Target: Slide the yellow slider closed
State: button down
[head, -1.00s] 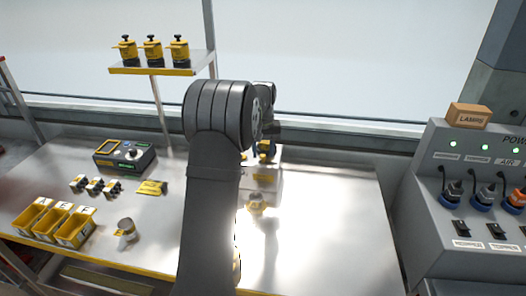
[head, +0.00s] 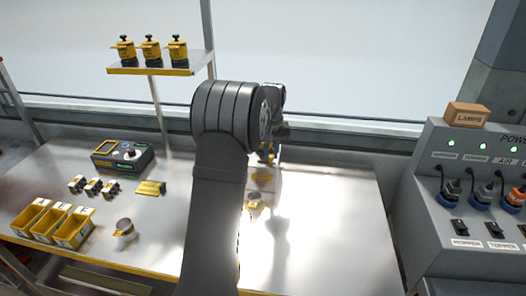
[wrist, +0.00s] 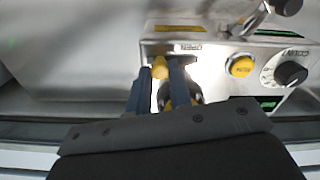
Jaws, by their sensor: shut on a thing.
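The yellow slider (wrist: 160,68) shows as a small yellow knob at the front of a pale machine box in the wrist view. My gripper (wrist: 161,72) is shut on it, with one grey-blue finger on each side. Another yellow part lies lower between the fingers, partly hidden. In the head view my gripper (head: 268,154) is at the back of the bench, small and partly behind my arm, and the slider cannot be made out clearly there.
On the box are a yellow button (wrist: 240,66) and a black dial (wrist: 290,73), right of my fingers. A metal cup (head: 124,229), yellow bins (head: 73,232) and a control box (head: 124,158) stand left on the bench. The bench's right side is clear.

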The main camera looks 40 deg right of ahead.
aim_at(273, 156)
jog(key=shift+s+d, duration=0.2)
jog(key=shift+d, duration=0.05)
jog(key=c, duration=1.3)
grip_release()
jog(key=shift+r, duration=0.15)
notch_tip(273, 156, up, 17)
